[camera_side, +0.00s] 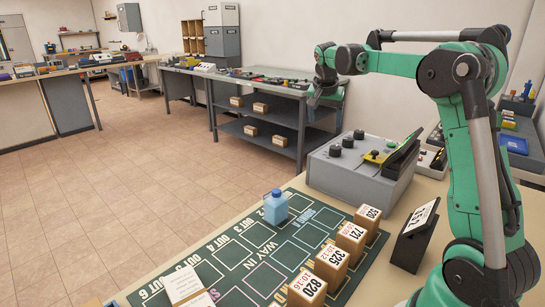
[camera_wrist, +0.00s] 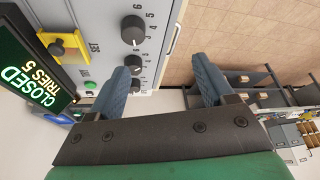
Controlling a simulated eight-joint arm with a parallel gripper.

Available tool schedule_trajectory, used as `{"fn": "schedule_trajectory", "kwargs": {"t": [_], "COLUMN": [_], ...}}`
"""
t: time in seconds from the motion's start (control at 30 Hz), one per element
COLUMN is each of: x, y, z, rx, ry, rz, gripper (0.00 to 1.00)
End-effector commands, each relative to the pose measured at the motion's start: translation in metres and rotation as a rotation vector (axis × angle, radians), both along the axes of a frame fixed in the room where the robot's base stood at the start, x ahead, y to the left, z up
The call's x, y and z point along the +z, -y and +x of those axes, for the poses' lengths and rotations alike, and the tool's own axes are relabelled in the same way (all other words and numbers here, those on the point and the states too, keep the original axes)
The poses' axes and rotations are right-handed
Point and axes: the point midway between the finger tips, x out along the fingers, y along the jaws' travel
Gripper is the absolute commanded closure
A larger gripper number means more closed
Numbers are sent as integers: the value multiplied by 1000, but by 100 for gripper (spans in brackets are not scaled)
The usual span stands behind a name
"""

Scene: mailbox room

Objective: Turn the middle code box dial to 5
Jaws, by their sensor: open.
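The grey code box (camera_side: 345,180) stands on the table with a row of three black dials. The middle dial (camera_side: 347,142) is between the two others; in the wrist view it appears to be the dial (camera_wrist: 133,62) just beyond my left finger. Its pointer setting is too small to read. A larger-looking dial (camera_wrist: 133,30) with a number scale is nearer the top. My gripper (camera_wrist: 160,85) is open and empty, with its blue fingers apart. In the side view, my gripper (camera_side: 318,98) hangs above and behind the box, apart from the dials.
The box's tilted display (camera_wrist: 30,72) reads CLOSED, TRIES 5. A green mat (camera_side: 235,250) holds a blue jug (camera_side: 276,207) and numbered boxes (camera_side: 350,240). A black card stand (camera_side: 412,240) is nearby.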

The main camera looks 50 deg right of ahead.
Motion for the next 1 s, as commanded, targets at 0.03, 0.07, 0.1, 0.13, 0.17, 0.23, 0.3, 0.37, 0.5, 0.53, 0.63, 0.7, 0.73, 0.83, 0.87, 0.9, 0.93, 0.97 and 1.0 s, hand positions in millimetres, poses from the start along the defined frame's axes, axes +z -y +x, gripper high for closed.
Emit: {"fn": "schedule_trajectory", "kwargs": {"t": [0.03, 0.07, 0.1, 0.13, 0.17, 0.23, 0.3, 0.37, 0.5, 0.53, 0.63, 0.7, 0.73, 0.83, 0.87, 0.9, 0.93, 0.97, 1.0], "x": [3, 4, 6, 7, 8, 11, 12, 13, 13, 13, 11, 10, 9, 6, 5, 4, 4, 3, 3], "y": [-12, -19, -28, -34, -41, -56, -71, -84, -114, -120, -140, -152, -157, -171, -174, -177, -180, -181, -183], "z": [0, 1, 1, 0, 0, -1, -3, -6, -13, -16, -23, -28, -30, -36, -38, -40, -41, -42, -43], "rx": [43, 69, 103, 129, 153, 212, 272, 324, 444, 471, 554, 608, 630, 689, 703, 721, 731, 740, 749], "ry": [4, 6, 9, 12, 14, 20, 26, 30, 44, 47, 59, 65, 68, 77, 79, 81, 83, 84, 86], "rz": [-1, -2, -5, -7, -8, -11, -16, -20, -31, -34, -42, -50, -53, -59, -61, -64, -66, -68, -69], "gripper": [25, 25, 25, 25, 25, 25, 25, 25, 25, 25, 25, 25, 25, 25, 25, 25, 25, 25, 25]}}
